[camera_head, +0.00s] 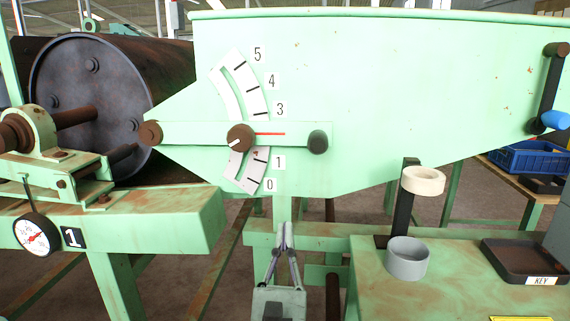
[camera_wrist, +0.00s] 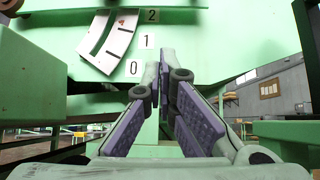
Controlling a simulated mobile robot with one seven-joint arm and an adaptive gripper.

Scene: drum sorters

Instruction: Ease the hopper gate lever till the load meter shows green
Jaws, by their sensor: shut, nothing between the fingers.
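The hopper gate lever is a pale green horizontal bar (camera_head: 285,146) on the hopper's side, with a brown pivot knob and a dark knob (camera_head: 318,142) at its right end. A red line on it lies between 1 and 3 on the white curved scale (camera_head: 228,92); the scale's lower part shows in the wrist view (camera_wrist: 108,43). A round dial (camera_head: 37,234) with a red needle, marked 1, hangs at lower left; I cannot tell that it is the load meter, and I see no green on its face. My gripper (camera_head: 286,236) is shut and empty, below the lever, touching nothing visible; its fingertips show in the wrist view (camera_wrist: 165,70).
A rusty drum (camera_head: 95,95) is at left. A green bench at right holds a grey cup (camera_head: 407,259), a cream ring (camera_head: 423,180) on a dark post and a KEY tray (camera_head: 520,262). A blue-handled crank (camera_head: 553,90) is on the hopper's right. Green frame beams lie close around my gripper.

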